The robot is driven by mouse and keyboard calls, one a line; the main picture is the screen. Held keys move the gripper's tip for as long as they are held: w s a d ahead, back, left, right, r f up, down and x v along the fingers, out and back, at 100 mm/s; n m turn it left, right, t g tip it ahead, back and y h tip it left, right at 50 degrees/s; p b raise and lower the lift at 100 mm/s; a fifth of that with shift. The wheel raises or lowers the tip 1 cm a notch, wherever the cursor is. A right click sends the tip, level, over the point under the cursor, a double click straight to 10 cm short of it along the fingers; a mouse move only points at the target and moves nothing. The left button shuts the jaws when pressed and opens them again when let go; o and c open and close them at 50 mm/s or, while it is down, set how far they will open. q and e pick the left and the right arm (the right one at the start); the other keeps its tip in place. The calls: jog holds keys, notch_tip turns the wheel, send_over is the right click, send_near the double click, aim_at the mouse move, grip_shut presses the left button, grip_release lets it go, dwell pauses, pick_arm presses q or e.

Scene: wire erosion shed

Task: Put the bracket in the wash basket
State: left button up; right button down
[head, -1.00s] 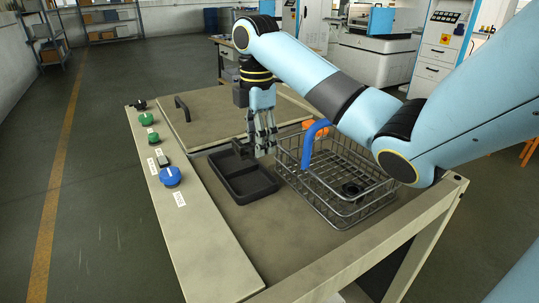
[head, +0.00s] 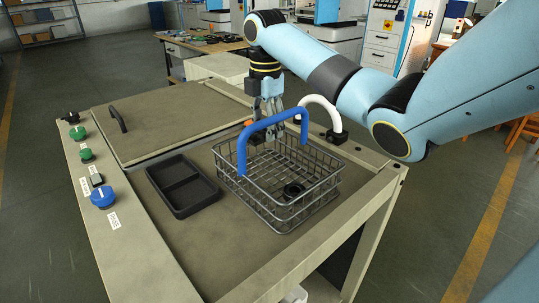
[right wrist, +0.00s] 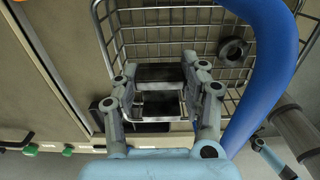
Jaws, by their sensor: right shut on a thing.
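The wash basket (head: 273,206) is a wire basket with a blue arched handle (head: 242,150), standing on the bench top. It also shows in the right wrist view (right wrist: 165,30). My right gripper (head: 268,132) points down over the basket's far left part, behind the handle. It is shut on the bracket (right wrist: 158,73), a small dark piece between the fingertips in the right wrist view. In the head view the bracket is mostly hidden by fingers and handle, and I cannot tell its height against the rim. My left gripper is not in view.
A dark ring (head: 293,190) lies in the basket. An empty two-compartment black tray (head: 183,205) lies to its left. A white arched handle (head: 320,101) stands behind the basket. A blue knob (head: 103,197) and green buttons (head: 77,132) line the left edge.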

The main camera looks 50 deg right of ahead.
aim_at(266, 167)
notch_tip(266, 167, down, 9)
jog(key=shift+f, duration=0.15)
jog(key=shift+f, duration=0.1)
dwell(0.3)
jog(key=c, duration=0.7)
grip_release()
jog(key=shift+r, duration=3.9)
